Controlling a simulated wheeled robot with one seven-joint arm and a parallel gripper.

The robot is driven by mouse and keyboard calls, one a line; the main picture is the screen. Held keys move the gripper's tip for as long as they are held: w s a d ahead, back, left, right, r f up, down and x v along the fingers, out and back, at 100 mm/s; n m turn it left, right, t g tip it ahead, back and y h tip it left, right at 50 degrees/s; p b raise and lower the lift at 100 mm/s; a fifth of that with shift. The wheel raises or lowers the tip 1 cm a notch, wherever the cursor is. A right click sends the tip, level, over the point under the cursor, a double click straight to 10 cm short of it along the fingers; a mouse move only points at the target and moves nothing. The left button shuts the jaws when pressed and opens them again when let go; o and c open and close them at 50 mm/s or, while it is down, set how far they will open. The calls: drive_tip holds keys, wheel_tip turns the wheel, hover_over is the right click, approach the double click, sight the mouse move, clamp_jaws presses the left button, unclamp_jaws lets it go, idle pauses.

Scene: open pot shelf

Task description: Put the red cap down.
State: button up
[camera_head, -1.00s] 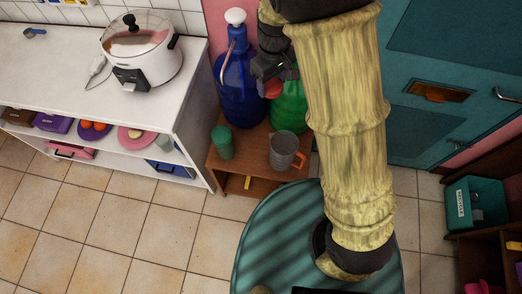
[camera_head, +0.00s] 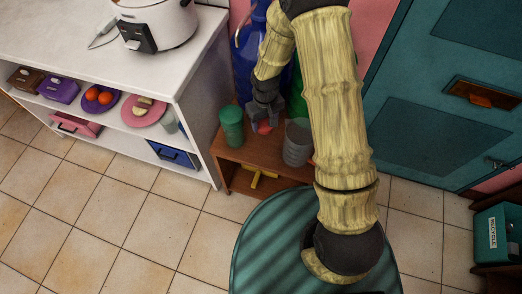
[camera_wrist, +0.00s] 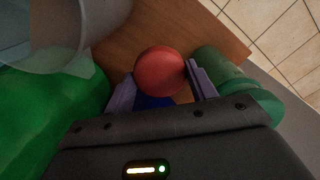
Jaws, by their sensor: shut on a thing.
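The red cap (camera_head: 264,127) is round and sits between the fingers of my gripper (camera_head: 262,112), low over the small brown wooden shelf (camera_head: 240,155). In the wrist view the red cap (camera_wrist: 160,71) shows between the two grey fingertips of my gripper (camera_wrist: 160,88), which are shut on it. The wood lies just beyond it; I cannot tell whether the cap touches the wood. Something dark blue shows just below the cap in the wrist view.
A green cup (camera_head: 231,126) stands close to the left of my gripper, and a grey mug (camera_head: 297,142) to the right. The blue bottle (camera_head: 246,60) and the green bottle (camera_head: 298,100) stand behind. A white counter (camera_head: 195,62) is at the left.

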drive_tip(key=shift+a+f, duration=0.1)
drive_tip(key=shift+f, duration=0.35)
hover_over(264, 143)
wheel_tip(264, 143, down, 6)
drive_tip(key=shift+w+f+b, duration=0.1)
drive_tip(key=shift+b, duration=0.25)
drive_tip(key=shift+f, duration=1.85)
